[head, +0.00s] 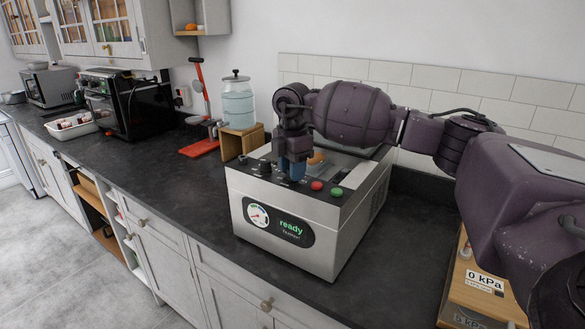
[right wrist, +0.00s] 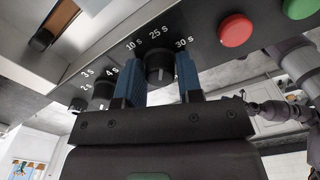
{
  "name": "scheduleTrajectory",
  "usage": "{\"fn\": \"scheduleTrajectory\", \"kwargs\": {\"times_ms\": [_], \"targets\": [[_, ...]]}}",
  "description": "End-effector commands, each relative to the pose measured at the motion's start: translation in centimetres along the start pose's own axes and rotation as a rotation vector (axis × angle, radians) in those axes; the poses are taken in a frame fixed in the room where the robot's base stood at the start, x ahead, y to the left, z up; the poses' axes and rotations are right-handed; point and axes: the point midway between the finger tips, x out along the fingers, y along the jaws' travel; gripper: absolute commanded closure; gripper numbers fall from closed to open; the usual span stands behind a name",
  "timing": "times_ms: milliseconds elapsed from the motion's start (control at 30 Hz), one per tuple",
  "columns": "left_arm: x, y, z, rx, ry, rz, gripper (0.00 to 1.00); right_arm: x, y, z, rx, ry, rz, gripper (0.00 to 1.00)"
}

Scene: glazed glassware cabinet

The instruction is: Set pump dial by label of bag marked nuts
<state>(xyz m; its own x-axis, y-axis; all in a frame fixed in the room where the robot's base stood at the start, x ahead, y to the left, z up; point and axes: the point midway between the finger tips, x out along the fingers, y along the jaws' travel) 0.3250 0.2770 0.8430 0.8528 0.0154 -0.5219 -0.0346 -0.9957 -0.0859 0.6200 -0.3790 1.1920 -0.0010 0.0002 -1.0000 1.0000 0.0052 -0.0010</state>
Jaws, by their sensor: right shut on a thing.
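A steel vacuum machine (head: 300,262) stands on the dark counter, its front display (head: 278,221) reading "ready" beside a round gauge. My right gripper (head: 292,170) is down at its top control strip. In the right wrist view its blue fingers are shut on a black dial (right wrist: 160,64), one on each side. Labels 10 s, 25 s and 30 s are around this dial. Another black knob (right wrist: 103,90) with labels 2 s, 3 s and 4 s is to its left. An orange-brown item (head: 317,157) shows on the machine's top, partly hidden; no nuts label is readable. My left gripper is not in view.
A red button (head: 317,186) and a green button (head: 336,192) are right of the gripper. A glass jar (head: 237,102) on a wooden stand is behind-left. A wooden box (head: 472,289) marked "0 kPa" is at right.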

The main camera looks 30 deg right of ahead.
Motion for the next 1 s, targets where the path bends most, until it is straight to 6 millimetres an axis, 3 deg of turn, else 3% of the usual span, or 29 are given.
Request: {"fn": "scheduleTrajectory", "kwargs": {"times_ms": [600,1000], "targets": [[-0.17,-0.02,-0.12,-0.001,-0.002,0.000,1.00,-0.38,0.12,0.09,0.551,0.002,0.007,0.90],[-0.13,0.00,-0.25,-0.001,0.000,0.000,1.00,-0.39,0.13,0.11,0.736,0.002,0.008,0.90]]}}
